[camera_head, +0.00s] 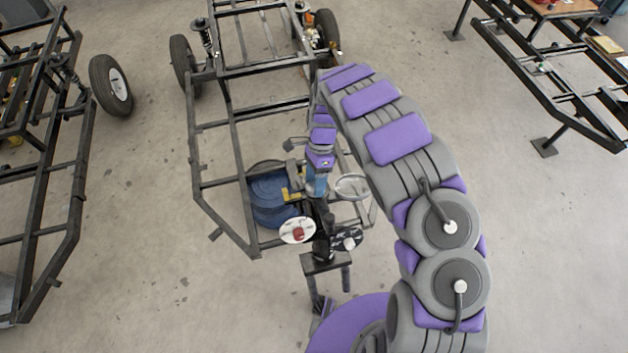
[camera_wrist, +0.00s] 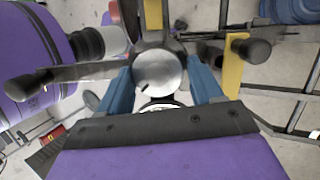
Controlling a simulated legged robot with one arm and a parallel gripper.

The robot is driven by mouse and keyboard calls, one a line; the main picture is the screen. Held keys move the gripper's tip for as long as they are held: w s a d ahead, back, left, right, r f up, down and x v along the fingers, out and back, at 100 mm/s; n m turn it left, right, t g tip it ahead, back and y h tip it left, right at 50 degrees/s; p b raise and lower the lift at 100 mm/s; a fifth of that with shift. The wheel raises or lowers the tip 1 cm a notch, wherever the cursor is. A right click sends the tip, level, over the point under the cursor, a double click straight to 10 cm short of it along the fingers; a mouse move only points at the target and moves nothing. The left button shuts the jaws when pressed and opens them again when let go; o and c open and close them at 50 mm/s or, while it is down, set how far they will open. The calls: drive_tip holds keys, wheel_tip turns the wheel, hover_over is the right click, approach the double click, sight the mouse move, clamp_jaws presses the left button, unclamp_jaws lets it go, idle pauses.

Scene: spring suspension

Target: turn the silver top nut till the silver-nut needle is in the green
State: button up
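The silver top nut (camera_wrist: 158,72) shows in the wrist view as a round, shiny cap with a small dark mark near its lower edge. My gripper (camera_wrist: 160,82) has one blue finger on each side of it. The fingers stand wide apart; I cannot tell whether either touches the nut. In the head view my gripper (camera_head: 318,183) points down over the suspension stand (camera_head: 326,263), and the nut is hidden. A white dial with a red centre (camera_head: 298,231) and a darker dial (camera_head: 347,238) sit there. Their needles are too small to read.
In the wrist view, black-knobbed levers (camera_wrist: 250,50) and yellow bars (camera_wrist: 233,72) stand close around the nut. A dark chassis frame (camera_head: 198,140) lies behind. Open floor (camera_head: 135,240) is at left.

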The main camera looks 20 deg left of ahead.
drive_tip(key=shift+o, duration=1.7)
drive_tip(key=p+v, duration=0.1)
drive_tip(key=v, duration=1.6)
drive_tip(key=shift+w+r, duration=0.1)
drive_tip(key=shift+w, duration=0.05)
